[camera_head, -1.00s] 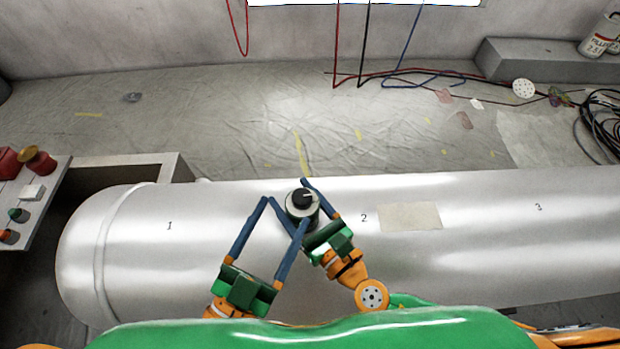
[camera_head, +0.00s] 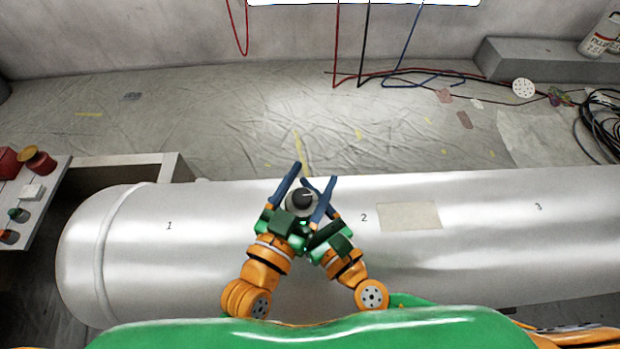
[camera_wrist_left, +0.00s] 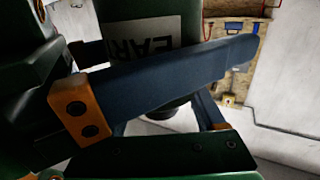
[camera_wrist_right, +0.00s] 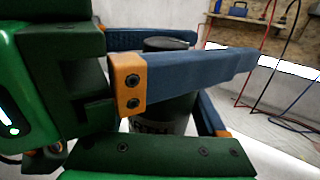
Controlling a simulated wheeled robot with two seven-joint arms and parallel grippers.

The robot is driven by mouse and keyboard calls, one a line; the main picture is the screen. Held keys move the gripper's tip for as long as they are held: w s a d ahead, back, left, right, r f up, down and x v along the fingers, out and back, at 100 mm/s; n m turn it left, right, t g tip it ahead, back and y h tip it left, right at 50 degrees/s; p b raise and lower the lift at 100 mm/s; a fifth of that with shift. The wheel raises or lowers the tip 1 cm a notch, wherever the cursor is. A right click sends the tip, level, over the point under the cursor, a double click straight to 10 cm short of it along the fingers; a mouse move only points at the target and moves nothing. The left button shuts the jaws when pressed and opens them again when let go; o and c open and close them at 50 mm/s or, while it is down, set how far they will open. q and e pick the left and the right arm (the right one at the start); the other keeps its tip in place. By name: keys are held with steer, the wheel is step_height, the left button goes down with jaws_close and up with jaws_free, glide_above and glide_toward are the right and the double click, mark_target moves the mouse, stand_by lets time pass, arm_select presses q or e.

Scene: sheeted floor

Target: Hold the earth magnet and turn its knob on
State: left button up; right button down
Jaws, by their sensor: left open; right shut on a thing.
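The earth magnet (camera_head: 293,207) is a short round body with a dark knob (camera_head: 303,197) on top, standing on the silver tank. In the left wrist view its dark green side (camera_wrist_left: 150,32) shows part of a white label. The right wrist view shows its dark body (camera_wrist_right: 168,105) between my right fingers. My right gripper (camera_head: 312,197) is shut on the magnet from the front right. My left gripper (camera_head: 315,172) is open, with its blue fingers on either side of the magnet's top. The two grippers are close together, and their fingers overlap in the head view.
The long silver tank (camera_head: 480,220) carries painted numbers and a pale patch (camera_head: 410,216). A control panel (camera_head: 32,190) with buttons stands at the far left. Cables (camera_head: 420,75) and small litter lie on the sheeted floor behind. The tank top is clear on both sides of the grippers.

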arm_select(q)
steer(key=shift+c, duration=0.3)
jaws_close()
steer(key=shift+s+d+m+g+h, duration=0.15)
steer(key=shift+m+g+h, duration=0.45)
steer(key=shift+h, duration=0.4)
steer(key=shift+o, duration=0.3)
jaws_free()
steer(key=v, duration=1.2)
